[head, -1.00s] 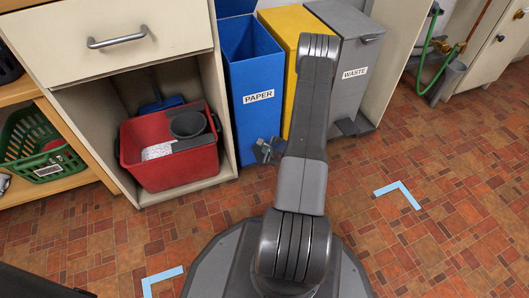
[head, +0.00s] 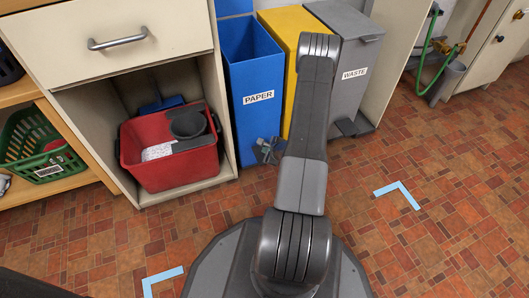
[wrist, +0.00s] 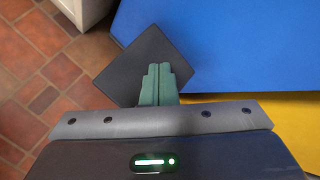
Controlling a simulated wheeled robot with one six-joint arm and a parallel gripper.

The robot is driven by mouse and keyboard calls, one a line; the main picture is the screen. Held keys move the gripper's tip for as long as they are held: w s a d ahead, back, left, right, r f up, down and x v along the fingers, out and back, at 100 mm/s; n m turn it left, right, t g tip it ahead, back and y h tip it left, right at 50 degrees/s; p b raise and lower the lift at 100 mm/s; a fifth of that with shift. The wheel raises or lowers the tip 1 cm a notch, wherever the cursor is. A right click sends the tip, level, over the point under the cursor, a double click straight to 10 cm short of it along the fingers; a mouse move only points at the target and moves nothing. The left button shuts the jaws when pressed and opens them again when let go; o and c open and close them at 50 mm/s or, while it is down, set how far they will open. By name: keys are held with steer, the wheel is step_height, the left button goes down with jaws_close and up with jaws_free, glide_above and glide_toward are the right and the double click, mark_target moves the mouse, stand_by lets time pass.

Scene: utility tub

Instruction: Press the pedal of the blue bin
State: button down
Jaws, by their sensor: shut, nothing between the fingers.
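The blue bin (head: 254,95) labelled PAPER stands beside the cabinet, with its lid (head: 234,6) up and its top open. Its blue side (wrist: 235,45) fills the upper right of the wrist view. The dark pedal (wrist: 128,72) is a flat plate at the foot of the bin. My gripper (head: 267,148) is low in front of the blue bin. In the wrist view its green fingers (wrist: 158,72) are shut together and empty, with their tips over the pedal. I cannot tell the exact contact. My gripper largely hides the pedal in the head view.
A yellow bin (head: 289,22) and a grey WASTE bin (head: 357,62) with its own pedal (head: 354,127) stand to the right. The open cabinet (head: 218,120) on the left holds a red tub (head: 180,168). Tiled floor (head: 450,190) is clear at the right.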

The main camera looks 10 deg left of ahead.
steer(key=shift+r, duration=0.8)
steer(key=shift+r+p, duration=1.05)
steer(key=shift+r, duration=1.5)
